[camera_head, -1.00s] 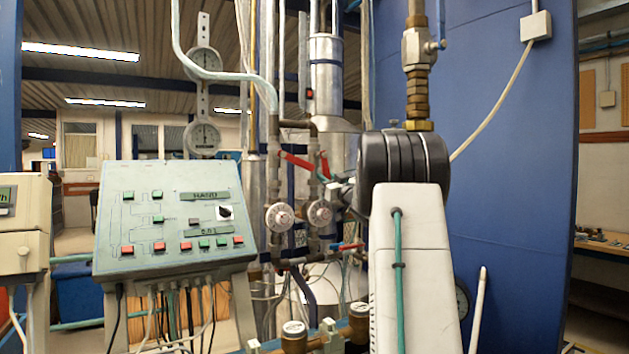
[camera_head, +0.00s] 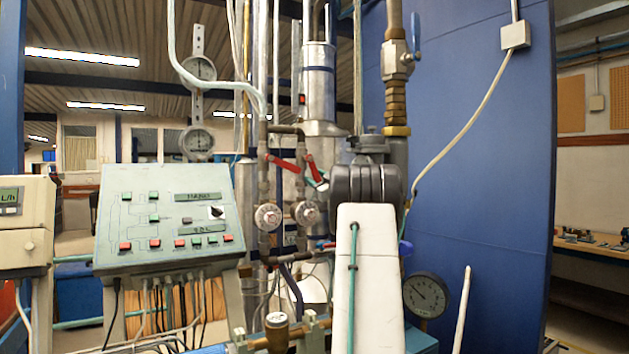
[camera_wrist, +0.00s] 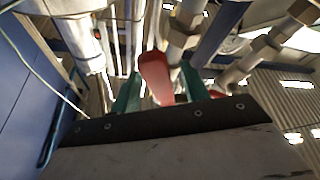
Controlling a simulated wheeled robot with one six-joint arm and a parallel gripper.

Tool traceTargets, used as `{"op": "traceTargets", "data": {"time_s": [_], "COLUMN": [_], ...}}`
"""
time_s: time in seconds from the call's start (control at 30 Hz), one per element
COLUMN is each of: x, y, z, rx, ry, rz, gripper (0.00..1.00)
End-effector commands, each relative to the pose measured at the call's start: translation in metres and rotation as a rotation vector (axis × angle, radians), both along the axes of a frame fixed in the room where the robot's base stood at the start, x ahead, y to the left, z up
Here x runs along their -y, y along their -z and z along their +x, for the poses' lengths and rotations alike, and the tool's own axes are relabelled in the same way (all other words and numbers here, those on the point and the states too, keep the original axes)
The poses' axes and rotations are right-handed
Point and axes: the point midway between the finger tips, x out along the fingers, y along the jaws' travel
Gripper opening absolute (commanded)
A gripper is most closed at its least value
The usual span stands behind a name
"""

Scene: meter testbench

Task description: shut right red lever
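Two red levers sit on the vertical pipes in the head view. The left red lever (camera_head: 283,163) slopes down to the right. The right red lever (camera_head: 311,168) stands steeper, close to my gripper (camera_head: 321,185), which is mostly hidden behind my arm. In the wrist view, my gripper (camera_wrist: 160,92) has its two teal fingers apart. A broad red lever (camera_wrist: 155,75), apparently the right one, lies between them, nearer the left finger. Firm contact cannot be told. More red (camera_wrist: 215,93) shows beyond the right finger, probably the left lever.
Round valves (camera_head: 268,216) sit on the pipes below the levers. A control panel (camera_head: 165,220) stands at left. A pressure gauge (camera_head: 427,294) and a blue wall panel (camera_head: 480,170) are at right. Pipes crowd the space around my gripper.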

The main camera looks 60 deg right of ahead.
Motion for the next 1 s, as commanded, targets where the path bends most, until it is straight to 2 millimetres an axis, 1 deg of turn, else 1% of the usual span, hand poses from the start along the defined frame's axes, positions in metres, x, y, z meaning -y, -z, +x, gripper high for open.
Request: {"op": "traceTargets", "data": {"time_s": [0.27, 0.37, 0.6, 0.7, 0.83, 1.0], "x": [-0.001, -0.004, -0.018, -0.022, -0.025, -0.026], "y": [0.002, 0.005, 0.019, 0.024, 0.028, 0.028], "z": [-0.002, -0.011, -0.046, -0.058, -0.066, -0.068], "rx": [0.0, 0.0, 0.0, -0.001, -0.001, 0.0], "ry": [0.001, 0.001, 0.001, 0.0, 0.0, -0.002], "rz": [0.003, 0.003, 0.003, 0.003, 0.003, 0.002], "gripper": [0.45, 0.45, 0.45, 0.45, 0.45, 0.45]}}
